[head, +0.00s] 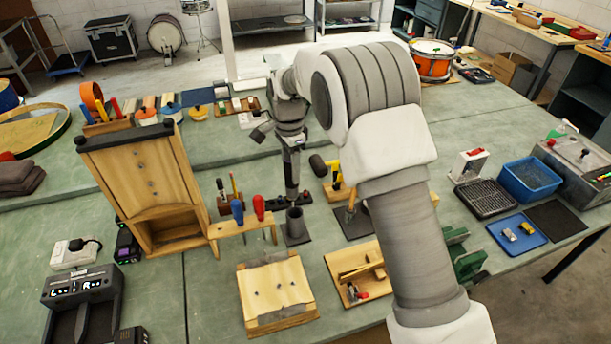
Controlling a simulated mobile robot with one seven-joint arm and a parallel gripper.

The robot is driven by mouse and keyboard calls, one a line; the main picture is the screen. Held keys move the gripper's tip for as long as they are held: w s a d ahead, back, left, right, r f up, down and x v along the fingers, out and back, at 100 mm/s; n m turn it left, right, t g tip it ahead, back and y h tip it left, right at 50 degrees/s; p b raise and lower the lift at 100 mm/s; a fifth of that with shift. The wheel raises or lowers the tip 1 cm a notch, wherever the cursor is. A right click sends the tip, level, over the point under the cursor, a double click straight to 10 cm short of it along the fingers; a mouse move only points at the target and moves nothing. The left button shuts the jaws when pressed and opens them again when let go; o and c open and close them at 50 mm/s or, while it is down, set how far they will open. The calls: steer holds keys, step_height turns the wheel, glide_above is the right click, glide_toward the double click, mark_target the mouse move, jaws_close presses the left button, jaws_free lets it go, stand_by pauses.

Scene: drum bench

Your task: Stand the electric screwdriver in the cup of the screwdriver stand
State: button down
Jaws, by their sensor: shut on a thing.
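The electric screwdriver (291,175) is a slim, dark and grey tool, hanging upright below my gripper (291,140). My gripper is shut on its upper part; the fingers are small and partly hidden in this view. The screwdriver stand (296,238) has a dark flat base with a grey upright cup (295,222), on the bench in the middle. The screwdriver's lower end lines up with the cup's mouth in the picture. I cannot tell whether the tip is just above, behind or inside the rim.
A wooden rack with blue (237,211) and red (259,207) screwdrivers stands just left of the cup. A tall wooden case (140,180) is further left. A wooden block (275,290) lies in front. A hammer (325,165) and dark holder are close right.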

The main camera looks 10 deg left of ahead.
steer(key=shift+w+d+r, duration=0.1)
steer(key=shift+w+r, duration=0.1)
steer(key=shift+w, duration=0.5)
steer(key=shift+f+b, duration=0.9)
steer(key=shift+f, duration=0.75)
step_height(320, 180, down, 10)
steer(key=b, duration=0.6)
steer(key=shift+r, duration=0.1)
steer(key=shift+c, duration=1.6)
jaws_free()
step_height(320, 180, up, 17)
steer(key=shift+r+b, duration=0.2)
steer(key=shift+b, duration=0.2)
